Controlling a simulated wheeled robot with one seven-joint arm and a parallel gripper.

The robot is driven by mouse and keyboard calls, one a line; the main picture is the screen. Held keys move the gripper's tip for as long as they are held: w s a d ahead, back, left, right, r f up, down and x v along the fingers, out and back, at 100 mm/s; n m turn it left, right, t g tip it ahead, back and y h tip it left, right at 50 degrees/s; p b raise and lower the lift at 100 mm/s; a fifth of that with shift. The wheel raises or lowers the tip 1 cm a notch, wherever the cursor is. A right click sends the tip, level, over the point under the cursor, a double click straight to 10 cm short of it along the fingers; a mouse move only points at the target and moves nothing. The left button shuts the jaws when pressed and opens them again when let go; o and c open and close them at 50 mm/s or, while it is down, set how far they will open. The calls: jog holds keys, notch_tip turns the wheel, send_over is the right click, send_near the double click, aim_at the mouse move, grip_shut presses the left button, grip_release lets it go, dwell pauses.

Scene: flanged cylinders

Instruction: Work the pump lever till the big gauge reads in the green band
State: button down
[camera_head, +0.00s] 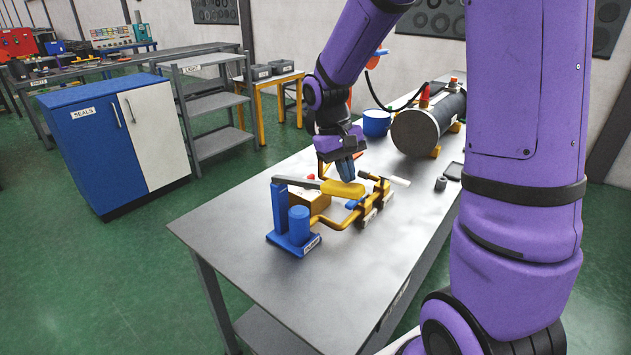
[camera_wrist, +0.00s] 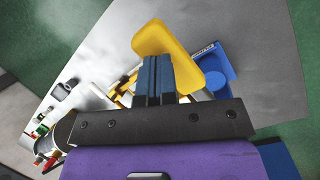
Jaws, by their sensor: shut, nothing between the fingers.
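The blue hand pump (camera_head: 298,226) stands on the near-left part of the bench, with an upright post and a short cylinder. Its lever ends in a yellow grip (camera_head: 343,189), which lies roughly level. My gripper (camera_head: 347,171), with blue fingers, is shut and empty right above the grip. In the wrist view the fingertips (camera_wrist: 158,60) overlap the yellow grip (camera_wrist: 163,46), and the pump (camera_wrist: 214,68) shows to the right. I cannot tell whether the fingers touch the grip. No gauge face is readable in either view.
Yellow pipework with valves (camera_head: 375,200) stands right beside the lever. A grey flanged cylinder (camera_head: 420,132) and a blue mug (camera_head: 376,122) are farther back on the bench (camera_head: 240,225). A small dark cylinder (camera_head: 441,184) stands at the right. The front of the bench is clear.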

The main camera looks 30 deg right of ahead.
aim_at(352, 200)
jog(key=shift+s+f, duration=0.1)
jog(key=shift+f, duration=0.3)
dwell(0.4)
jog(key=shift+x, duration=3.05)
jog(key=shift+v, duration=3.15)
jog(key=shift+f, duration=0.1)
